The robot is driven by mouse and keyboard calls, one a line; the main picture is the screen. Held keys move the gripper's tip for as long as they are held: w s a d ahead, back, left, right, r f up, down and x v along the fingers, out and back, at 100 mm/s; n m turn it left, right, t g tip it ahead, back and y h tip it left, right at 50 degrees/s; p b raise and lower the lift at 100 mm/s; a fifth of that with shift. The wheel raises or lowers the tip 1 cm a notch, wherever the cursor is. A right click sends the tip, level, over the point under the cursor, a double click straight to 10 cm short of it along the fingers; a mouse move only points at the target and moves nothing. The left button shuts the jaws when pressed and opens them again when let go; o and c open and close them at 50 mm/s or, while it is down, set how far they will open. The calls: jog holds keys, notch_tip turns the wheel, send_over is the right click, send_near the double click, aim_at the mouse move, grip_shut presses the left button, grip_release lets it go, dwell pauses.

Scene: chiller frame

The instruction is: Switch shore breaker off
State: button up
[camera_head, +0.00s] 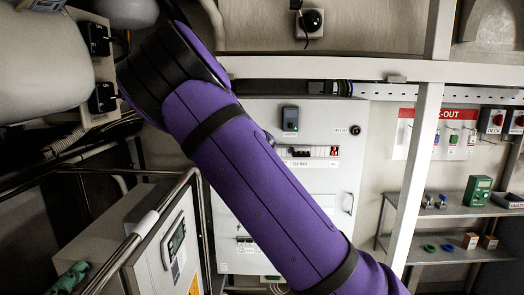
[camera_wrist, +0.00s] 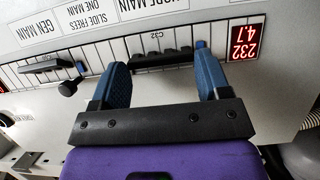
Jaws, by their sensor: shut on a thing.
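In the wrist view, the shore breaker (camera_wrist: 165,60) is a wide black block marked C32 in a pale panel strip, below a partly cut-off label ending in "ORE MAIN" (camera_wrist: 165,5). My gripper (camera_wrist: 160,62) has its two blue fingers on either side of this breaker, shut on it across its width. The exact contact at the fingertips is hard to see. In the head view, my purple arm crosses in front of the grey cabinet (camera_head: 345,115), and my gripper is hidden.
Left of the shore breaker are the generator breaker (camera_wrist: 45,65) and a black slide knob (camera_wrist: 68,88). A red display (camera_wrist: 243,42) reading 232 and 4.7 is at the right. In the head view, a white post (camera_head: 422,150) and shelves (camera_head: 450,211) stand right of the cabinet.

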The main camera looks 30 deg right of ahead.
jog(key=shift+f+t+h, duration=0.55)
jog(key=shift+t+h, duration=0.15)
jog(key=shift+t, duration=0.35)
jog(key=shift+f+t+h, duration=0.5)
jog(key=shift+t+h, duration=0.2)
jog(key=shift+t, duration=0.3)
jog(key=shift+f+t+h, duration=0.55)
jog(key=shift+t+h, duration=0.15)
jog(key=shift+t, duration=0.35)
jog(key=o, duration=0.9)
jog(key=shift+o, duration=0.2)
jog(key=v, duration=1)
jog(key=shift+s+a+f, duration=0.2)
jog(key=shift+s, duration=0.1)
